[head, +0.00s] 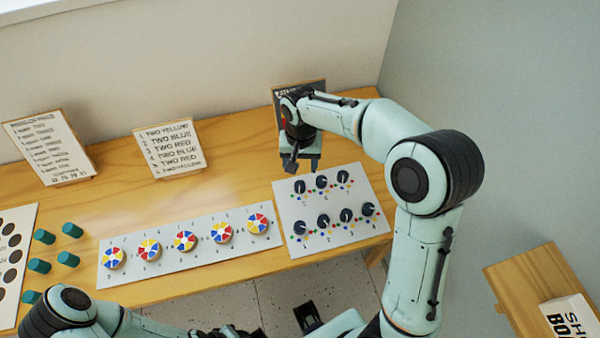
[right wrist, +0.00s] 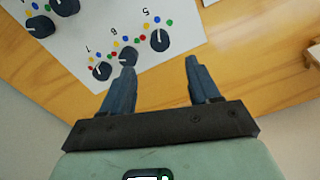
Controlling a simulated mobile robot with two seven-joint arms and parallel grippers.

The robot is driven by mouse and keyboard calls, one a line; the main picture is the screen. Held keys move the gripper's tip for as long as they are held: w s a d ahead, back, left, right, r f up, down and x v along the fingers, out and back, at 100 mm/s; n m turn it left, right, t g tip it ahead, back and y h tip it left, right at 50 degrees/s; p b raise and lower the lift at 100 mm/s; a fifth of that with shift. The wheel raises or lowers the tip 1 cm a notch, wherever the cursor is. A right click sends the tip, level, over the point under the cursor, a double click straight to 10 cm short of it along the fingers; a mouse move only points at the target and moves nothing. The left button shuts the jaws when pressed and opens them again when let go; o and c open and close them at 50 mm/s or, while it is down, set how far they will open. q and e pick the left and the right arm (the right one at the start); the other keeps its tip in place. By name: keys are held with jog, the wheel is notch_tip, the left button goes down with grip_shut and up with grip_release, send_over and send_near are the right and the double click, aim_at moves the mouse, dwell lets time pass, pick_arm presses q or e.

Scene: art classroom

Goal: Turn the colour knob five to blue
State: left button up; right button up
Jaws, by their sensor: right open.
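The white knob panel (head: 283,208) lies on the wooden table with two rows of black knobs and coloured dots. Knob five (head: 299,187) is the left one in the far row; it also shows in the right wrist view (right wrist: 159,40) beside its printed 5. Its white pointer points toward the dots, but I cannot tell exactly which one. Blue, green, yellow and red dots ring it. My right gripper (head: 303,168) is open and empty just behind knob five; its fingers show in the right wrist view (right wrist: 160,72), apart from the knob.
Knob six (right wrist: 129,57) and knob seven (right wrist: 102,71) sit close beside knob five. A strip with coloured wheels (head: 204,257) lies to the left. A card (head: 170,148) and a dark board (head: 318,92) stand behind. Green pegs (head: 68,259) stand at the far left.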

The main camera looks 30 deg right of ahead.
jog(key=shift+r, duration=1.8)
